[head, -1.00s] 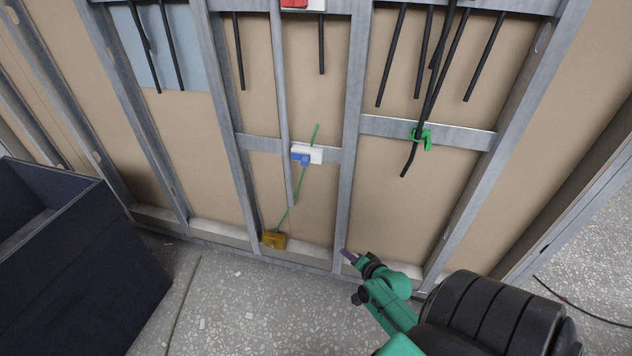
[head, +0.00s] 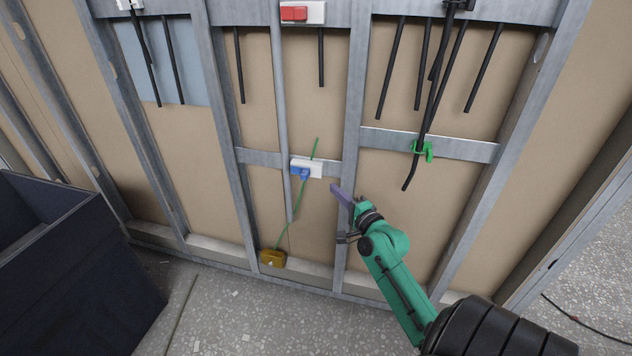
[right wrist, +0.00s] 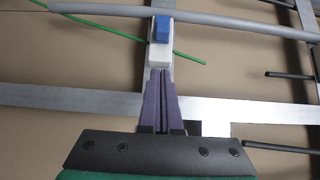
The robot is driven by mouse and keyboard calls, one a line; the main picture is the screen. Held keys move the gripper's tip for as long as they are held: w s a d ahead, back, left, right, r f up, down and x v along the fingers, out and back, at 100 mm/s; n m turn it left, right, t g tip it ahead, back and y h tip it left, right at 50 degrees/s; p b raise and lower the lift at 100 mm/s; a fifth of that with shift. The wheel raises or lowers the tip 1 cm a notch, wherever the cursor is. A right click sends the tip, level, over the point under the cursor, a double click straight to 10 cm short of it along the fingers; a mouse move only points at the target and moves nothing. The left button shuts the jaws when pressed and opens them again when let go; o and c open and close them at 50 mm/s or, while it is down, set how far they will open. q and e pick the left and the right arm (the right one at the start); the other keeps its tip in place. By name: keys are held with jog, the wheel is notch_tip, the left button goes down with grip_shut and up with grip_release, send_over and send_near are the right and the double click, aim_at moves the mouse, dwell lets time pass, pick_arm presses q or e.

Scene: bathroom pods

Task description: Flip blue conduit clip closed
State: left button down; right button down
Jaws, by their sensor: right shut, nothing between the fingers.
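The blue conduit clip (head: 300,172) sits on a white base (head: 314,168) on the middle cross rail of the stud wall. It also shows in the right wrist view as a blue block (right wrist: 162,28) on its white base (right wrist: 159,65). I cannot tell how far its blue part is swung. A grey conduit (head: 283,110) and a green cord (head: 298,200) run by it. My right gripper (head: 334,187) is shut and empty, just right of and below the clip. Its purple fingers (right wrist: 161,76) point at the white base; contact is unclear. My left gripper is out of view.
A red clip on a white base (head: 317,13) is on the top rail. A green clip (head: 424,151) holds black cables on the right rail. A yellow block (head: 272,258) is at the cord's lower end. A dark bin (head: 85,265) stands at left.

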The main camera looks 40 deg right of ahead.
aim_at(309, 174)
jog(key=w, duration=0.2)
jog(key=w+a, duration=0.1)
jog(key=w, duration=0.1)
jog(key=w+p, duration=0.1)
jog(key=w, duration=0.2)
jog(key=shift+a, duration=0.15)
jog(key=shift+w+a, duration=0.15)
jog(key=w+a, duration=0.1)
jog(key=w+a+p, duration=0.1)
jog(key=w, duration=0.1)
jog(key=shift+w+a+r, duration=0.1)
jog(key=shift+w+a, duration=0.1)
jog(key=shift+w, duration=0.1)
jog(key=shift+w+a, duration=0.2)
jog(key=shift+w, duration=0.05)
